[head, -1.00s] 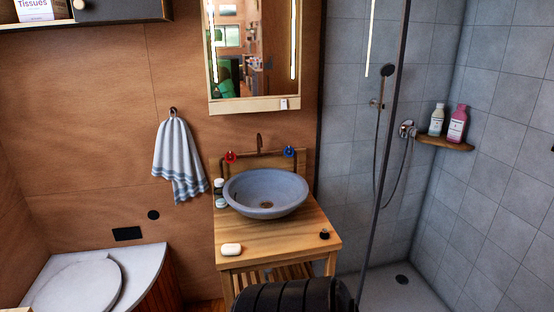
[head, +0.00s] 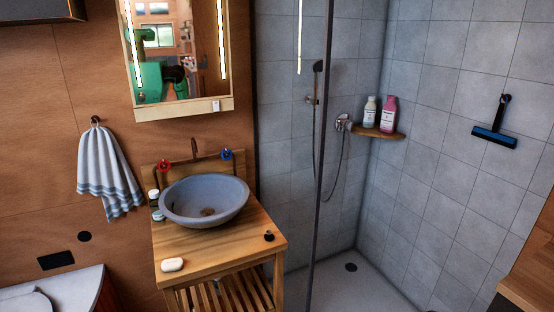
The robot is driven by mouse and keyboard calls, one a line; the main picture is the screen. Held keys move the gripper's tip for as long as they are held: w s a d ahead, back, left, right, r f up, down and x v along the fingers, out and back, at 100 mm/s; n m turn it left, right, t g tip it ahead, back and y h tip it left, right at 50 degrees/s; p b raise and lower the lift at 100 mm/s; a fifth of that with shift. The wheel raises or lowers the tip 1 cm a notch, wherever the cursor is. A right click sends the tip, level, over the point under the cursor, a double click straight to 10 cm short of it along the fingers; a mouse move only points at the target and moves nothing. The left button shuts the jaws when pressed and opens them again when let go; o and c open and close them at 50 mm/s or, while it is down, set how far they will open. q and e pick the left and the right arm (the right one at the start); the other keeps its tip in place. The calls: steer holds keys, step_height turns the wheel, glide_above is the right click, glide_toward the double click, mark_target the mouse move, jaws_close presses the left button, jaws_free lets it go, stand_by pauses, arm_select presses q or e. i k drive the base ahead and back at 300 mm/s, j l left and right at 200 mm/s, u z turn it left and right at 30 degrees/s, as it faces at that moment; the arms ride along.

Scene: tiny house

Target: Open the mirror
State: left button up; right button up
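The mirror (head: 170,60) is a wood-framed cabinet mirror on the wall above the sink, at the upper left of the head view, its top cut off by the picture edge. Two lit vertical strips run down its sides. It looks shut, flat against the wall. A small white piece (head: 216,105) sits at the lower right of its frame. A green and dark shape shows in its reflection. Neither of my grippers is in view.
A grey basin (head: 204,201) stands on a wooden vanity (head: 215,250) below the mirror, with soap (head: 172,265) on top. A towel (head: 107,172) hangs left. A glass shower panel edge (head: 323,150) stands right. A wooden surface (head: 530,270) is at lower right.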

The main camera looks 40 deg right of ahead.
mark_target(175, 51)
steer(key=i+z, duration=0.25)
steer(key=z, duration=0.15)
steer(key=i+j+z, duration=0.15)
steer(key=i+z, duration=0.2)
steer(key=i+j+z, duration=0.15)
steer(key=z, duration=0.25)
steer(key=i+j, duration=0.2)
